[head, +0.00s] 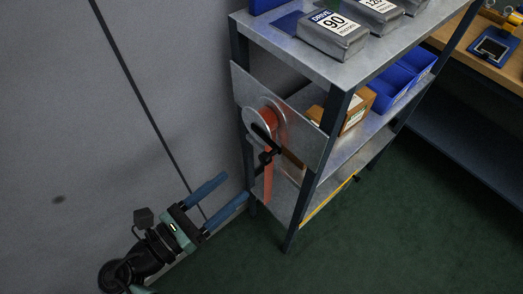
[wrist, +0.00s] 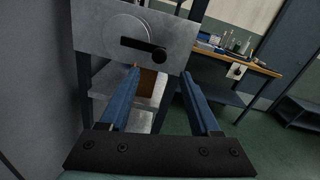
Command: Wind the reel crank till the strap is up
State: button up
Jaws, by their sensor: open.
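The reel (head: 266,121) is a round grey disc with an orange strap, mounted on a metal plate (head: 308,137) at the end of a shelf rack. Its black crank (head: 265,138) lies across the reel's face. The orange strap (head: 268,186) hangs down below the reel. In the wrist view the reel (wrist: 124,30) and its black crank (wrist: 145,47) show ahead, above my fingers; only a little of the strap shows there. My gripper (head: 234,187) has blue fingers, is open and empty, and sits low and left of the reel, apart from the crank. It also shows in the wrist view (wrist: 160,72).
The shelf rack (head: 288,62) carries grey boxes on top, with blue bins (head: 401,79) and a cardboard box (head: 355,108) below. A grey wall (head: 110,100) stands close on the left. A wooden bench (head: 466,52) is at the right. Green floor lies open in front.

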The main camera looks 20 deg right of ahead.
aim_at(262, 160)
jog(key=p+x, duration=0.1)
jog(key=x, duration=0.9)
jog(key=shift+w+d, duration=0.15)
grip_shut()
dwell(1.0)
